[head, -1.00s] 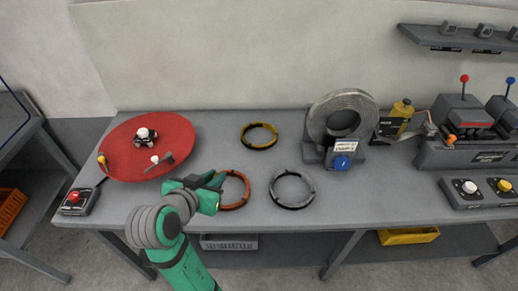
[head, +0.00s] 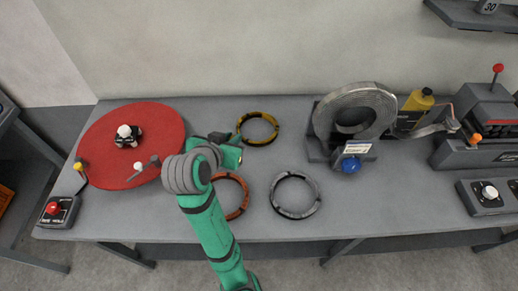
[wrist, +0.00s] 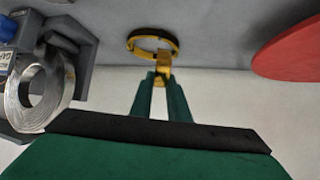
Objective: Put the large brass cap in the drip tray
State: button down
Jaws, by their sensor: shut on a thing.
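My gripper (head: 226,140) hangs over the middle of the bench, left of the yellow coil. In the wrist view its two green fingers (wrist: 162,80) are shut on a small brass-yellow thing, which looks like the large brass cap (wrist: 163,72). The cap's full shape is hidden by the fingers, and in the head view the gripper hides it. I cannot pick out a drip tray for certain in these frames.
A red round plate (head: 155,172) bearing small objects lies left. Yellow (head: 275,136), orange (head: 243,205) and grey (head: 311,208) coils lie mid-bench. A tape reel (head: 371,98) stands right.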

jog(key=w+d+f, duration=0.1)
jog(key=d+f, duration=0.1)
jog(key=w+d+f, duration=0.1)
jog(key=d+f, duration=0.1)
jog(key=d, duration=0.1)
jog(key=w+d+f, duration=0.1)
jog(key=d+f, duration=0.1)
jog(key=f, duration=0.1)
jog(key=shift+w+d, duration=0.2)
jog(key=shift+w+d+f, duration=0.15)
jog(key=shift+f, duration=1.6)
jog(key=shift+f, duration=0.1)
jog(key=c, duration=1.7)
grip_release()
